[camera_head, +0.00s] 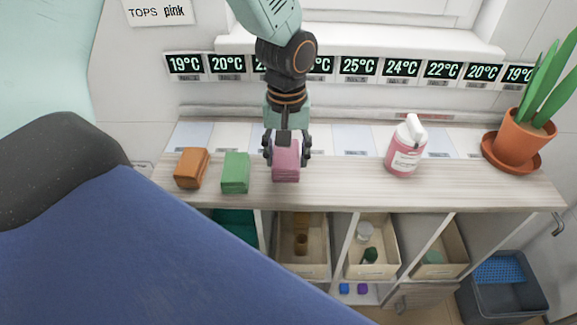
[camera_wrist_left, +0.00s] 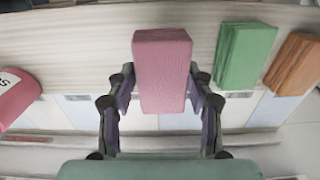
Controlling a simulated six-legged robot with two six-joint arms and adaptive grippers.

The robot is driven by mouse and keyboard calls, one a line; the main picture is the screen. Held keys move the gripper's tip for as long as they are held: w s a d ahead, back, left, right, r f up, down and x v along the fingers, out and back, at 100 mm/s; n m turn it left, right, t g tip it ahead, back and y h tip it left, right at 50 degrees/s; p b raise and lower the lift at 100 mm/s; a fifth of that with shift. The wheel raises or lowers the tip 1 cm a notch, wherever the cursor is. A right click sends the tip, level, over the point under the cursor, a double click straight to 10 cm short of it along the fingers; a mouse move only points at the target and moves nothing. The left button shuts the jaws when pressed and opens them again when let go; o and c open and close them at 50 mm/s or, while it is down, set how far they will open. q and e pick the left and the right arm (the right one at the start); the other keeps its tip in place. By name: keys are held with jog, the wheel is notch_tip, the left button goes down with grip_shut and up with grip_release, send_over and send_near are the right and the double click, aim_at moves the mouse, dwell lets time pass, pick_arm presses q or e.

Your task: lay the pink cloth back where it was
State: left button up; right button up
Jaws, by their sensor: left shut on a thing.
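The pink cloth (camera_head: 286,165) is a folded block at the shelf top, right of the green cloth (camera_head: 236,174) and the orange cloth (camera_head: 191,168). My left gripper (camera_head: 287,150) is over it with a finger on each side, shut on it. In the left wrist view the pink cloth (camera_wrist_left: 162,75) stands between the fingers of my left gripper (camera_wrist_left: 161,95). I cannot tell whether the cloth touches the shelf top. My right gripper is not in view.
Temperature displays (camera_head: 358,66) line the wall behind. Bins (camera_head: 303,250) sit below. The shelf top between cloth and bottle is clear.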

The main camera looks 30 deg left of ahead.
aim_at(286, 152)
pick_arm(q)
jog(key=shift+s+a+f, duration=0.2)
jog(key=shift+f, duration=0.2)
notch_tip(286, 152, down, 2)
jog(key=shift+f, duration=0.2)
jog(key=shift+w+d+f+b, duration=0.15)
jog(key=shift+w+f+b, duration=0.05)
jog(key=shift+f+b, duration=0.1)
jog(key=shift+w+d, duration=0.1)
jog(key=shift+w, duration=0.1)
jog(key=shift+s+a+f, duration=0.1)
jog(key=shift+s+a, duration=0.1)
jog(key=shift+s, duration=0.1)
jog(key=o, duration=0.7)
jog(key=shift+c, duration=0.2)
jog(key=o, duration=0.5)
jog(key=shift+w+d+f, duration=0.1)
jog(key=shift+w+d, duration=0.05)
jog(key=shift+w, duration=0.1)
jog(key=shift+s, duration=0.2)
notch_tip(286, 152, up, 12)
jog(key=shift+f+p, duration=0.25)
jog(key=shift+p, duration=0.6)
jog(key=shift+w+r, duration=0.2)
jog(key=shift+r, duration=0.3)
jog(key=shift+s, duration=0.15)
